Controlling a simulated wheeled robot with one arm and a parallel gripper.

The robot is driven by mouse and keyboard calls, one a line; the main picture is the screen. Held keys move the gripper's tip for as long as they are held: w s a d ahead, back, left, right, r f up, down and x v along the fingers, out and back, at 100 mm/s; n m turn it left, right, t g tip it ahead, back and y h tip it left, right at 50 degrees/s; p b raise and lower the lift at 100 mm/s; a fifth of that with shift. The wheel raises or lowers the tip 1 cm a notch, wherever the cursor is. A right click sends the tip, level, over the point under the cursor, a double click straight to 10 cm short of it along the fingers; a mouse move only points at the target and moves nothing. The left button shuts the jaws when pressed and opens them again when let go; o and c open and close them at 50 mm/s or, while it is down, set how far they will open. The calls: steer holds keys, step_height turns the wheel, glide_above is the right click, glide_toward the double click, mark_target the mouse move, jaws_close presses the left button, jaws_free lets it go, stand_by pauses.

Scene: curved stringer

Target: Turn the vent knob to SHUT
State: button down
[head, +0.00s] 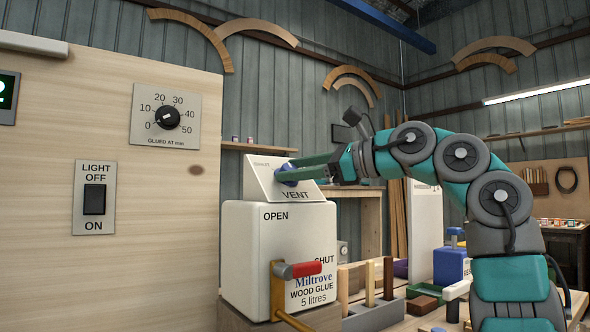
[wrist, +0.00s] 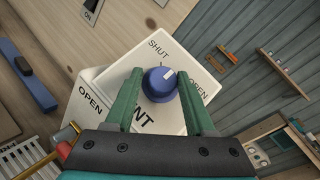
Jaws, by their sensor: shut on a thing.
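The vent knob (wrist: 158,88) is blue and round with a white pointer line. It sits on a white sloped panel (wrist: 188,56) marked VENT, SHUT and OPEN. In the wrist view the pointer line faces the upper right, between the SHUT and OPEN words. My gripper (wrist: 160,80) is shut on the knob, one green finger on each side. In the head view my gripper (head: 287,172) reaches the panel (head: 262,180) from the right, and its fingers partly hide the blue knob (head: 289,178).
The panel stands on a white wood glue tank (head: 245,250) with a red-handled lever (head: 305,269) and its own OPEN and SHUT words. A wooden board at left carries a light switch (head: 95,199) and a dial (head: 167,117).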

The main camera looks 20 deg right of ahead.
steer(key=shift+d+r, duration=0.2)
steer(key=shift+d, duration=0.35)
steer(key=c, duration=0.7)
jaws_free()
steer(key=shift+o, duration=0.9)
steer(key=shift+d, duration=0.2)
steer(key=shift+o, duration=0.7)
steer(key=shift+a+f, duration=0.1)
steer(key=shift+a, duration=0.2)
steer(key=v, duration=0.7)
steer(key=shift+s+d, duration=0.25)
steer(key=shift+s, duration=0.05)
